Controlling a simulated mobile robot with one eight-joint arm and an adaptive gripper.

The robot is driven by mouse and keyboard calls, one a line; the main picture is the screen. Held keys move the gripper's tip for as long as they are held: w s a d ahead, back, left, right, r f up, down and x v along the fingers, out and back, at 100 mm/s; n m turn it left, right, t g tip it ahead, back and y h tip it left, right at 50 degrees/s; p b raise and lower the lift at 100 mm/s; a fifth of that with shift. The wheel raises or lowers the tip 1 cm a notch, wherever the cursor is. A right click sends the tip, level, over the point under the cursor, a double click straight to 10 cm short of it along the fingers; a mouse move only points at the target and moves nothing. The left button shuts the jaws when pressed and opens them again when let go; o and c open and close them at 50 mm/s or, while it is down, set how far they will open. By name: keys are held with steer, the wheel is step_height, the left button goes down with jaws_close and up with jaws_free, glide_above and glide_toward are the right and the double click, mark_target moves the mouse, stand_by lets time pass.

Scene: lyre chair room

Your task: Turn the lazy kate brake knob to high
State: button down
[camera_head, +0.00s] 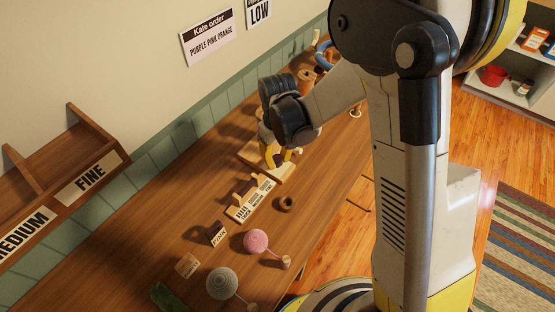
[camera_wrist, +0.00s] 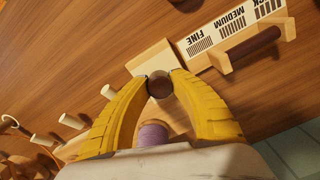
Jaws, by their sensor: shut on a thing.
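The lazy kate is a pale wooden base (camera_head: 287,174) on the wooden table, partly hidden by my arm in the head view. In the wrist view its pale wood (camera_wrist: 148,62) shows beyond the fingertips. My gripper (camera_wrist: 158,84) has its yellow fingers shut on a small round brake knob (camera_wrist: 159,88) with a dark face and pale rim. It also shows in the head view as my yellow-fingered gripper (camera_head: 279,158), low over the base. A purple spool (camera_wrist: 152,134) sits between the fingers, nearer the palm. I cannot read the knob's setting.
A FINE/MEDIUM card rack (camera_head: 251,199) stands near the base. A pink ball (camera_head: 256,241) and grey ball (camera_head: 222,283) lie farther along the table. Pale pegs (camera_wrist: 73,121) stand left.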

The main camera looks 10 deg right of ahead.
mark_target(278, 158)
steer(key=m, duration=0.5)
steer(key=shift+m+b, duration=0.3)
steer(key=shift+b, duration=0.1)
steer(key=m, duration=0.4)
steer(key=shift+m, duration=0.7)
steer(key=c, duration=1.1)
jaws_free()
step_height(278, 158, up, 12)
